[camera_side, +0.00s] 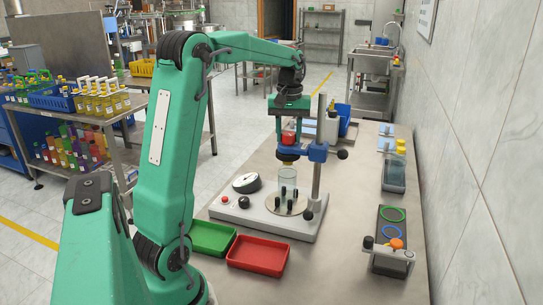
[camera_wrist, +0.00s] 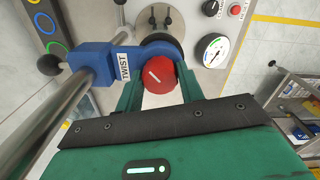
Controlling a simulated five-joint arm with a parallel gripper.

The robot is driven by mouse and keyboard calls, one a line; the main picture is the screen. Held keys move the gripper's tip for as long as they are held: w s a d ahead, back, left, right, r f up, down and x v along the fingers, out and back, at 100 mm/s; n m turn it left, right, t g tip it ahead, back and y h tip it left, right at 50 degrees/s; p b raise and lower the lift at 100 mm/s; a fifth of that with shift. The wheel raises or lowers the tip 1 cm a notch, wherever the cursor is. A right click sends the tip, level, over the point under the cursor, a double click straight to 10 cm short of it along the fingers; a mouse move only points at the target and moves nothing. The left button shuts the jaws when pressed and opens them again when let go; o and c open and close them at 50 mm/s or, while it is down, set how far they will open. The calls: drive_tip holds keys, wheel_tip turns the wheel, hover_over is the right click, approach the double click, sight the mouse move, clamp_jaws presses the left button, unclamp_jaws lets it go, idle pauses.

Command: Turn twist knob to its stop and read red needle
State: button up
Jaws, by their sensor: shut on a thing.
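The twist knob (camera_wrist: 160,76) is red with a white line slanting from upper left to lower right. It sits at the blue clamp arm (camera_wrist: 95,60) labelled TWIST, and shows in the side view (camera_side: 288,138) above the clear cylinder. My gripper (camera_wrist: 160,88) is shut on the knob, one green finger at each side; in the side view my gripper (camera_side: 289,118) reaches down from above. The round white gauge (camera_wrist: 213,49) stands on the base plate right of the knob, also seen in the side view (camera_side: 247,183). Its needle is too small to read.
The grey base plate (camera_side: 262,221) carries a metal post (camera_side: 319,125), the clear cylinder (camera_side: 288,185) and a small red button (camera_side: 224,199). Green (camera_side: 211,238) and red (camera_side: 258,255) trays lie in front. A ring holder (camera_side: 392,235) stands at right. Bare bench lies between.

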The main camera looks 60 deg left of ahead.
sight(289, 134)
drive_tip(key=m, duration=0.5)
drive_tip(key=o, duration=0.6)
drive_tip(key=shift+m, duration=0.3)
drive_tip(key=o, duration=0.5)
drive_tip(key=shift+o, duration=0.2)
drive_tip(key=shift+r, duration=0.15)
drive_tip(key=shift+r, duration=3.35)
